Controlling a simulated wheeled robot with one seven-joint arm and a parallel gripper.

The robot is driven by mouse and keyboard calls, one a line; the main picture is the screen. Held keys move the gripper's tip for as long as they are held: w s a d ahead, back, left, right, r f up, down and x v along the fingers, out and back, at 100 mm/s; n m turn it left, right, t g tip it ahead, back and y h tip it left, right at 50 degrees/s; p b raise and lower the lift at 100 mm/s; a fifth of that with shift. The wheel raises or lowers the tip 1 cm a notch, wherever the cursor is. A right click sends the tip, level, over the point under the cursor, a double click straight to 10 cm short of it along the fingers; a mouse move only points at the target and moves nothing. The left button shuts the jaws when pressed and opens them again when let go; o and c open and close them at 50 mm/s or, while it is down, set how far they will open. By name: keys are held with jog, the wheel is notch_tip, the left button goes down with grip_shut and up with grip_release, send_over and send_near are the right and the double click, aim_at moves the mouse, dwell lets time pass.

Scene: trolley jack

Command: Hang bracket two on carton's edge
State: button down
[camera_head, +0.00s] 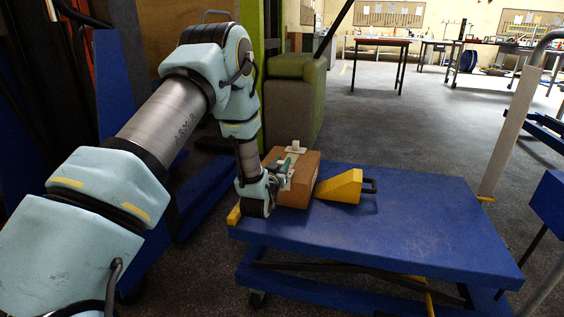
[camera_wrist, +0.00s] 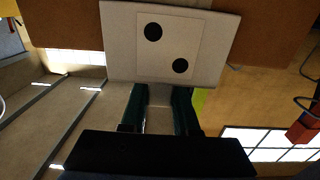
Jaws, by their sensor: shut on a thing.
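The brown carton (camera_head: 300,183) stands on the blue trolley top, beside the end of my arm. My gripper (camera_head: 283,167) reaches over the carton's left part. In the wrist view, my gripper (camera_wrist: 159,97) has its dark green fingers closed on a pale bracket (camera_wrist: 205,50). The bracket's flat plate bears two dark round spots and lies in front of the carton's brown face (camera_wrist: 268,35). I cannot tell whether the plate touches the carton. Another small white piece (camera_head: 296,147) shows at the carton's far top edge. My wrist hides the carton's near left side.
A yellow wedge with a black handle (camera_head: 340,187) stands just right of the carton on the blue trolley top (camera_head: 420,225). The trolley's right part is clear. A green and grey padded block (camera_head: 295,100) stands behind. A pale upright post (camera_head: 508,135) rises at the right.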

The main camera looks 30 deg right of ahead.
jog(key=shift+f, duration=0.55)
jog(key=shift+f+b, duration=0.2)
jog(key=shift+b, duration=0.15)
jog(key=c, duration=0.6)
grip_release()
jog(key=shift+a, duration=0.1)
